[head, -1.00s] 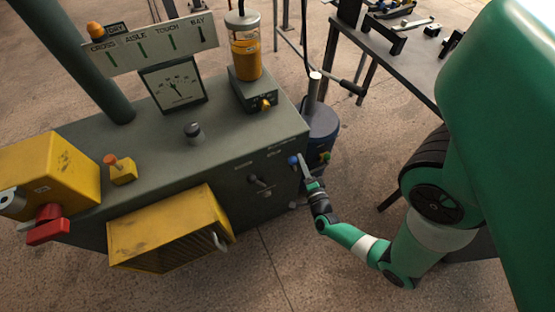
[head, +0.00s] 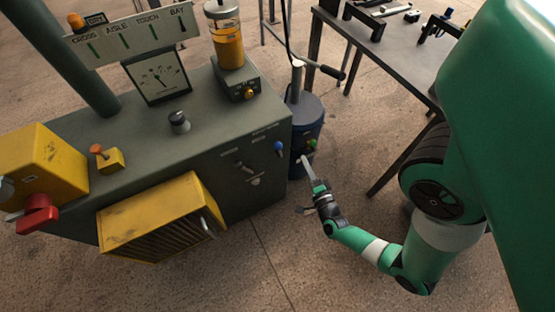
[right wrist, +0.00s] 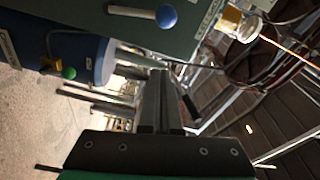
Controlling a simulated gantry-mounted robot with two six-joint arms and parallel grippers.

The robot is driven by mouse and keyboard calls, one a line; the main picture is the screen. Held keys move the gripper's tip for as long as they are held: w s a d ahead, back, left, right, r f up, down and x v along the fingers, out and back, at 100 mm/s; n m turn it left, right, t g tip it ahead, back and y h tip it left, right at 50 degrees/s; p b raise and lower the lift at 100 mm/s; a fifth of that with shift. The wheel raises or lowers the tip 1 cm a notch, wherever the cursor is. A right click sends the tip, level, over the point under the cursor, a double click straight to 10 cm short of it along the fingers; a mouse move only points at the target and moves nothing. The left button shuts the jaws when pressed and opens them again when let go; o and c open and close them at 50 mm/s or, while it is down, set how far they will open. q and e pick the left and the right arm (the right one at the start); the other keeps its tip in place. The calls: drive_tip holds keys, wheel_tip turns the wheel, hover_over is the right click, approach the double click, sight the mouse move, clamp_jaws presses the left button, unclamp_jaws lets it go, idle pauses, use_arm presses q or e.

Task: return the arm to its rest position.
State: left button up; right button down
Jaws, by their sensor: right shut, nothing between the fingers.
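My right arm (head: 375,250) is green, black and white and reaches in from the right in the head view. Its gripper (head: 306,164) is shut and empty, in the air beside the right end of the grey console (head: 232,130). In the right wrist view the gripper's two fingers (right wrist: 160,95) lie together with nothing between them. A blue knob (head: 279,148) on the console's front is left of the fingertips and apart from them. It also shows at the top of the right wrist view (right wrist: 166,17). My left gripper is not in view.
A blue drum (head: 304,118) with a green knob (head: 312,144) stands just behind the fingertips. A dark workbench (head: 400,65) holds tools at the back right. A yellow louvred box (head: 160,218) juts from the console's front. Open floor (head: 275,260) lies below the arm.

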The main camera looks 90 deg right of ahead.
drive_tip(key=shift+d, duration=0.2)
drive_tip(key=shift+w, duration=0.1)
